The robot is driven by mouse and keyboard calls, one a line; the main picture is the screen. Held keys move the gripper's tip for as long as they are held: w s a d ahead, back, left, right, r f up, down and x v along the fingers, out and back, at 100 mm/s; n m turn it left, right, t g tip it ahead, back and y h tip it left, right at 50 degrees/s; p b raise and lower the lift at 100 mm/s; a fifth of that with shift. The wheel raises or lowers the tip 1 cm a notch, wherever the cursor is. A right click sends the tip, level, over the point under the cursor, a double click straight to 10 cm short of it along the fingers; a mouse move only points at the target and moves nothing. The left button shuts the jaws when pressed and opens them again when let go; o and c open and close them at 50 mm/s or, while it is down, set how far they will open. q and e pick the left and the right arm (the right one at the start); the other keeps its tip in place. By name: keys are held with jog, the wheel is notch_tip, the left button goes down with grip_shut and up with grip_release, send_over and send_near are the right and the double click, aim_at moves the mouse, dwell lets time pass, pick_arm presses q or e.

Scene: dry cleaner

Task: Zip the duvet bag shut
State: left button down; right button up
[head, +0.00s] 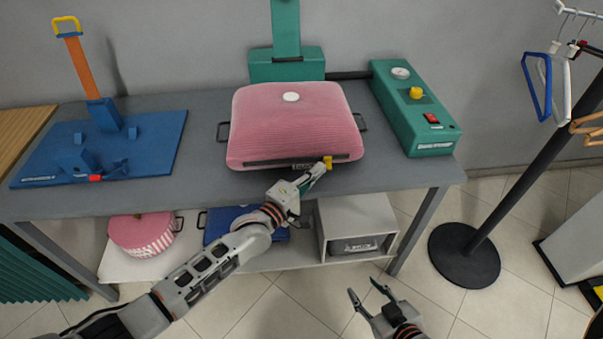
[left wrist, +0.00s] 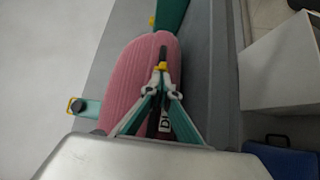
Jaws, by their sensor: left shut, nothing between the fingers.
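The pink duvet bag (head: 295,118) lies on the grey table, with a dark zip track (head: 268,162) along its front edge. The small yellow zip pull (head: 328,161) is near the right end of that track. My left gripper (head: 322,171) is shut at the bag's front right, its tips right by the pull. In the left wrist view, the yellow pull (left wrist: 161,66) shows just beyond the fingertips on the pink bag (left wrist: 125,85); nothing shows gripped. My right gripper (head: 367,293) is open and empty, in front of the table and away from the bag.
A green box with a red switch (head: 415,108) stands right of the bag and a green press stand (head: 286,64) behind it. A blue board with an orange-handled device (head: 150,135) is at left. A lower shelf holds a pink round case (head: 140,232) and grey box (head: 357,222).

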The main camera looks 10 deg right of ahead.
pick_arm(q)
jog(key=shift+d+b, duration=0.3)
jog(key=shift+d, duration=1.9)
pick_arm(e)
jog(key=shift+s+a+f, duration=0.1)
jog(key=shift+s+f, duration=0.1)
jog(key=shift+f, duration=0.5)
pick_arm(q)
jog(key=shift+a, duration=0.1)
pick_arm(e)
jog(key=shift+w+r, duration=0.1)
jog(key=shift+r, duration=0.05)
